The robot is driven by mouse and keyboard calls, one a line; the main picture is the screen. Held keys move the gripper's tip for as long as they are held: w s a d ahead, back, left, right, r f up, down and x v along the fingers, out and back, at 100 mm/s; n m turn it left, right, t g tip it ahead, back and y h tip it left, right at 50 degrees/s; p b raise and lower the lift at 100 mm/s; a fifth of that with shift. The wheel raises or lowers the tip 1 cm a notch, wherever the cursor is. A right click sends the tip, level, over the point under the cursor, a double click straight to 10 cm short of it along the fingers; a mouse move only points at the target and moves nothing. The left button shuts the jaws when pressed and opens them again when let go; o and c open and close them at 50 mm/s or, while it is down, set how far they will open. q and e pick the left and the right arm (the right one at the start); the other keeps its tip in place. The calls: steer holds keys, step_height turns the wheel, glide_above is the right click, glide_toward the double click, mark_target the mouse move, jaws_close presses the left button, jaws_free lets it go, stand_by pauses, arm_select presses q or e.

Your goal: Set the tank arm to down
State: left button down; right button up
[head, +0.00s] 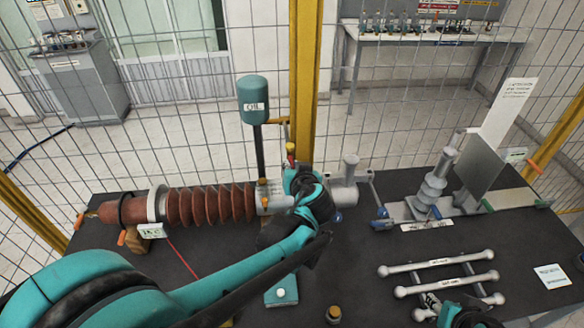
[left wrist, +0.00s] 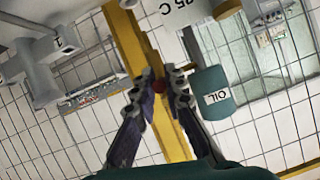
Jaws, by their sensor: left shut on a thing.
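The teal tank labelled OIL (head: 253,92) stands on a dark post behind the brown ribbed bushing (head: 210,204). It also shows in the left wrist view (left wrist: 213,93). A thin yellow arm (head: 276,121) sticks out to the right from below the tank.
A yellow post (head: 304,70) and wire mesh rise close behind my left gripper. Several grey bars (head: 438,262) lie on the dark table (head: 365,260) at the right. A grey insulator (head: 433,187) stands behind them. My left arm crosses the table's front left.

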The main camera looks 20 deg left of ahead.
stand_by(0.3)
arm_select(q)
steer(key=c, duration=1.6)
jaws_free()
steer(key=shift+o, duration=0.2)
steer(key=v, duration=1.2)
steer(key=s+d+f+m+g+h+b, duration=0.1)
steer(key=s+f+h+b, duration=0.3)
steer(key=f, duration=0.7)
steer(key=s+d+f+m+g+h+b, duration=0.1)
steer(key=s+f+m+g+h+b, duration=0.1)
steer(key=s+f+b, duration=0.4)
step_height(320, 180, down, 6)
steer(key=shift+s+d+r+m+h+b, duration=0.15)
steer(key=shift+s+d+m+h+b, duration=0.2)
steer(key=shift+m+h+b, duration=0.6)
